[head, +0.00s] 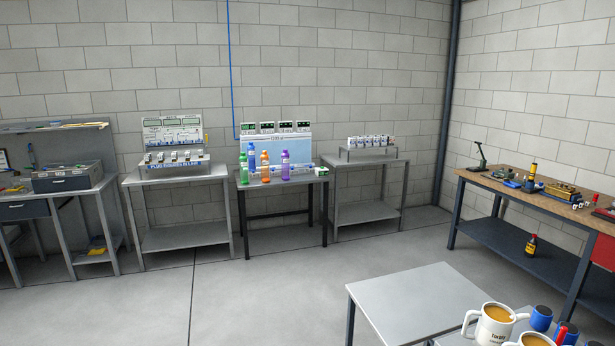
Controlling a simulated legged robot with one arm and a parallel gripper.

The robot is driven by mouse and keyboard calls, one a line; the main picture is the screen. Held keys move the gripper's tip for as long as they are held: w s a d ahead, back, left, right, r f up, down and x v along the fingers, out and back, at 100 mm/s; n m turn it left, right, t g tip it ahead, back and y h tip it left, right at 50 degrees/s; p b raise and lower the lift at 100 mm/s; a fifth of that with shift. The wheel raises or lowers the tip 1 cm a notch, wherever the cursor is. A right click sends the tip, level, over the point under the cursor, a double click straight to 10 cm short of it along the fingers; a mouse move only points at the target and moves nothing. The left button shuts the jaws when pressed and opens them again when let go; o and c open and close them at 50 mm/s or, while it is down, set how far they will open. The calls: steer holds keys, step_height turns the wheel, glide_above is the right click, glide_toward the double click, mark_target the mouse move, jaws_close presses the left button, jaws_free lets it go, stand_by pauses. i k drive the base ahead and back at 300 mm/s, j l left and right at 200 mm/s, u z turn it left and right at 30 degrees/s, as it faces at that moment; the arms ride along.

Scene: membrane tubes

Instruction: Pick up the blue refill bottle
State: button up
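A small blue bottle (251,157) stands upright on the dark-legged table (285,186) against the back wall. It is between a green bottle (243,169) and an orange bottle (265,167), with a purple bottle (285,165) further right. The bottles are far off and small, so their labels cannot be read. My gripper is not in view.
Grey tables flank the bottle table, one on the left (180,239) and one on the right (367,212). A low grey table (412,300) and white mugs (495,325) stand front right. A wooden-topped workbench (520,192) lines the right wall. Floor at centre is clear.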

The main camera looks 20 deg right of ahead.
mark_target(251, 152)
steer(key=i+j+z, duration=0.1)
steer(key=i, duration=2)
steer(key=i+z, duration=0.15)
steer(key=i, duration=0.45)
steer(key=i+z, duration=0.15)
steer(key=i, duration=0.45)
steer(key=i+j+z, duration=0.1)
steer(key=i, duration=0.5)
steer(key=i+l+u, duration=0.35)
steer(key=i+l, duration=1)
steer(key=i, duration=0.1)
